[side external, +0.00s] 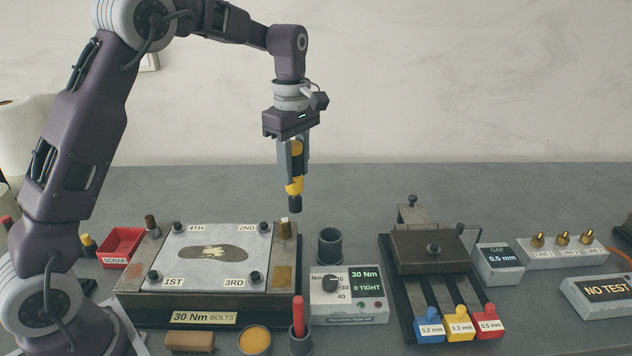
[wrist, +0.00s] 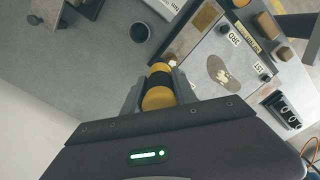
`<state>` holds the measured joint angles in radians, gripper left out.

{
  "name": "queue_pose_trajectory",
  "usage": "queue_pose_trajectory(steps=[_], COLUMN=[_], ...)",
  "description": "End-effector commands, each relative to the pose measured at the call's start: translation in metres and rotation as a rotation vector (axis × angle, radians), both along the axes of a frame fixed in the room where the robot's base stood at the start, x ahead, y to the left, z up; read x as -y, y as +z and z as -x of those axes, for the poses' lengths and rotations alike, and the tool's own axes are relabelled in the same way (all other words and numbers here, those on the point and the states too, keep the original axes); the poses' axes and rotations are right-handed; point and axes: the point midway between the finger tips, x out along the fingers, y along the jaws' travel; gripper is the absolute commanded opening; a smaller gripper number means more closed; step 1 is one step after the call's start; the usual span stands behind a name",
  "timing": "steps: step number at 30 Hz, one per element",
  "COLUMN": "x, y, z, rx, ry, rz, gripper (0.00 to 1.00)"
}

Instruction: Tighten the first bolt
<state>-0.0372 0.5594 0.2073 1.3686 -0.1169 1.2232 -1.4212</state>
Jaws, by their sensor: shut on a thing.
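My gripper (side external: 293,165) is shut on a yellow and black driver tool (side external: 295,186), which hangs upright with its black tip down. The tool also shows between the fingers in the wrist view (wrist: 158,88). It is in the air above and behind the plate's right edge, apart from every bolt. The white plate (side external: 190,275) carries an insole print and several dark corner bolts. The first bolt (side external: 155,276) is at the front left beside the label 1ST. The torque controller (side external: 345,310) reads 30 Nm and 0 TIGHT.
An empty dark cup (side external: 330,246) stands right of the plate. Brass posts (side external: 152,226) rise at the fixture's back corners. A red-handled tool (side external: 299,316) stands in a holder in front. A gap fixture (side external: 430,250) with coloured gauges is at right. A red scrap bin (side external: 121,246) is at left.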

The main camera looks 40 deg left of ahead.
Motion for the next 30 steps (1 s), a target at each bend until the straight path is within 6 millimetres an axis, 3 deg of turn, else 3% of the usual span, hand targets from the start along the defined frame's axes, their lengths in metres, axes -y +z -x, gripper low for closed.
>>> queue_pose_trajectory(steps=[5, 9, 12, 16, 21, 30], x=[-0.060, -0.095, -0.105, -0.102, -0.093, -0.091], y=[0.023, 0.031, 0.028, 0.019, 0.010, 0.008], z=[0.069, 0.146, 0.201, 0.257, 0.292, 0.296], rx=[0.003, 0.005, 0.004, 0.004, 0.001, -0.001], ry=[0.129, 0.242, 0.312, 0.377, 0.416, 0.421], rz=[0.002, 0.003, 0.004, 0.004, 0.002, 0.000], gripper=[0.00, 0.00, 0.00, 0.00, 0.00, 0.00])
